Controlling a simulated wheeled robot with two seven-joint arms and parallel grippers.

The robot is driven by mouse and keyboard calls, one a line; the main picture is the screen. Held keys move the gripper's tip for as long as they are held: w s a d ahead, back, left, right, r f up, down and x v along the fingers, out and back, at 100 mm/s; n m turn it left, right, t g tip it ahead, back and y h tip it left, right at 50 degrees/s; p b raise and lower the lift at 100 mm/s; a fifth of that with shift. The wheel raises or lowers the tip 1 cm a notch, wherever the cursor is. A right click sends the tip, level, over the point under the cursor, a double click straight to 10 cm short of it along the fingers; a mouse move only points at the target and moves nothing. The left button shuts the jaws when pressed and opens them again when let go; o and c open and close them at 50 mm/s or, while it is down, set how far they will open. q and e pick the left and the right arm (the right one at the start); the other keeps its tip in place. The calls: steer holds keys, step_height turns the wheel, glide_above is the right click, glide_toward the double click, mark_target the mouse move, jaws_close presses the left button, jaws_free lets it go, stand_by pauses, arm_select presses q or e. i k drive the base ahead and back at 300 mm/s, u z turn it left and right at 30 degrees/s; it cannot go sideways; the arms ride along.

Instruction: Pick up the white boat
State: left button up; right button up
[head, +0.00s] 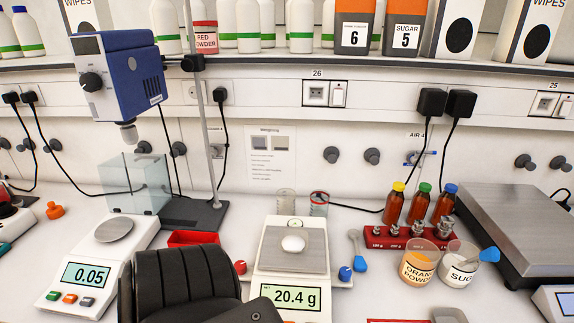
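A small white rounded thing (293,243), which looks like the white boat, sits on the square metal pan of the middle scale (263,262). The scale's display reads 20.4 g. A black ridged part of my own arm or gripper (190,282) fills the bottom left of centre, in front of the scale's left side. It is left of and nearer than the boat, apart from it in the picture. I take it for my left gripper, but its fingertips cannot be made out. My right gripper is not clearly in view.
A left scale (84,262) reads 0.05. A blue mixer (122,78) on a stand rises behind it.

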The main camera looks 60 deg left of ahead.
mark_target(293, 240)
steer(key=u, duration=4.3)
steer(key=k, duration=1.6)
steer(key=z, duration=2.45)
